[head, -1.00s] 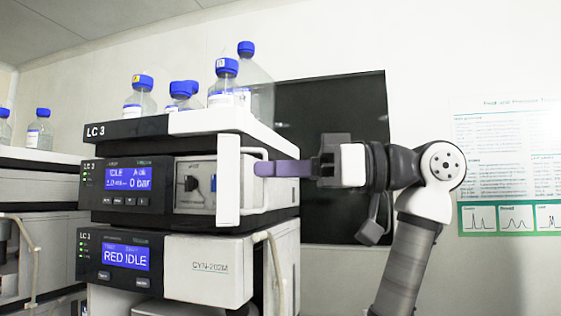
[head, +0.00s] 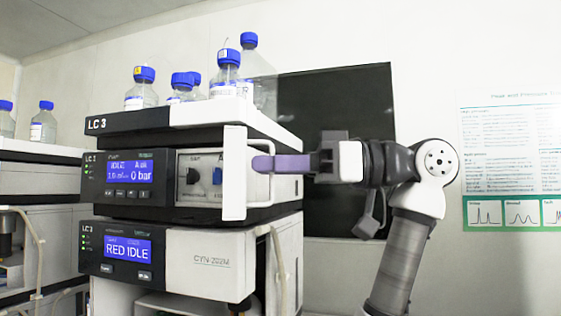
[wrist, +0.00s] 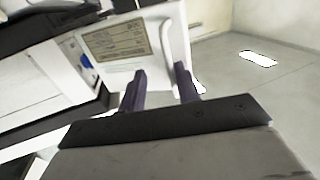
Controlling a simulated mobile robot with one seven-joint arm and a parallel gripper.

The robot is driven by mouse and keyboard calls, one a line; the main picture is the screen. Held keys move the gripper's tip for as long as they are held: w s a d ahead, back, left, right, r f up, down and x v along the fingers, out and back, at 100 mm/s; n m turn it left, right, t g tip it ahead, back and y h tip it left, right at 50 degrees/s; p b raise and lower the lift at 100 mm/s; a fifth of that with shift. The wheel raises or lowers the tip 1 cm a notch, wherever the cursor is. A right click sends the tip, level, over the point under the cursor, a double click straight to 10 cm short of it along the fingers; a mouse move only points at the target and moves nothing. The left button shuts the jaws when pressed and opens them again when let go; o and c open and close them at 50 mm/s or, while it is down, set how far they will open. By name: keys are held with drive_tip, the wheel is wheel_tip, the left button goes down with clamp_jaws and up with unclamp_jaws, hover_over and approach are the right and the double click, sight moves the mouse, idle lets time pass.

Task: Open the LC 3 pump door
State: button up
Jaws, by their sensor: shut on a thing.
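The pump door (head: 234,173) is a white panel on the upper LC 3 unit (head: 128,170). It stands swung outward, showing the knob (head: 192,176) and blue part on the pump face behind it. In the wrist view the door (wrist: 125,45) shows a side with a printed label, and a white bar handle (wrist: 186,62). My gripper (head: 260,163), with purple fingers, is shut on the door handle (head: 268,186) at the door's right side. In the wrist view the gripper (wrist: 160,78) has its fingers on either side of the handle's lower end; the exact contact is hard to see.
Blue-capped bottles (head: 228,78) stand on the tray (head: 190,116) above the unit. A lower LC 3 unit (head: 170,262) with a RED IDLE display sits beneath, with a pale tube (head: 278,270) at its right. A dark panel (head: 340,120) is on the wall behind my arm.

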drive_tip(key=shift+d, duration=0.25)
drive_tip(key=d+b, duration=0.2)
drive_tip(key=d, duration=1.1)
drive_tip(key=shift+s+d, duration=0.35)
